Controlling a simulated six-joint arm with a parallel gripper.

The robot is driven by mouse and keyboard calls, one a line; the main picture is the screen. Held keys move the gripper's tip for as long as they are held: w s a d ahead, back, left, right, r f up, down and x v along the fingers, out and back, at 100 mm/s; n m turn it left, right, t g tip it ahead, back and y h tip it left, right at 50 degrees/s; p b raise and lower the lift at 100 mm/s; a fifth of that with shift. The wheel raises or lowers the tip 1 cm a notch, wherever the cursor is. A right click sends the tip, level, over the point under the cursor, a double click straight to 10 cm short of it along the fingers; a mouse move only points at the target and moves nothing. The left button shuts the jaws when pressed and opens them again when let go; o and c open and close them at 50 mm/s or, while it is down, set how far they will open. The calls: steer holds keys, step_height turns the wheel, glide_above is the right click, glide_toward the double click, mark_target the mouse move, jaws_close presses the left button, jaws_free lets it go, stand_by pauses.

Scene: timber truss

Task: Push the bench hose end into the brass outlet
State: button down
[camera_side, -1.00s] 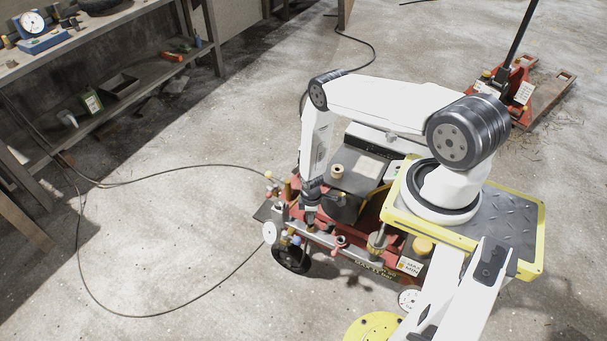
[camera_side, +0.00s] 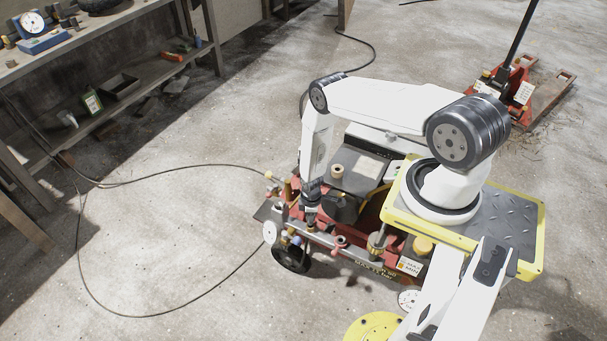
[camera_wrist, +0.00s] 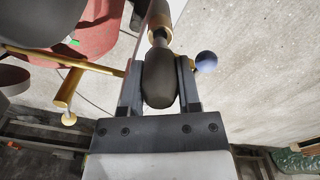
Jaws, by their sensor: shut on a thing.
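My gripper (camera_wrist: 160,90) is shut on a dark, rounded thing (camera_wrist: 160,80), which looks like the bench hose end. Beyond it, in line at the top of the wrist view, is a pale metal neck with a brass-coloured fitting (camera_wrist: 158,20), probably the brass outlet. The two appear to meet or nearly meet; I cannot tell how deep one sits in the other. In the side view my gripper (camera_side: 309,218) points down at the front left of the red machine (camera_side: 372,212), and its fingertips and the held thing are too small to make out.
A blue knob (camera_wrist: 206,61) sits close beside the right finger. A brass pipe (camera_wrist: 68,92) lies to the left. A thin black hose (camera_side: 150,178) loops over the floor from the workbench (camera_side: 120,25). A white gauge (camera_side: 270,232) is near my gripper.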

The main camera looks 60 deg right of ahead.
steer(key=shift+f, duration=1.5)
steer(key=shift+c, duration=1.2)
jaws_free()
steer(key=shift+r, duration=0.2)
steer(key=shift+r, duration=3.7)
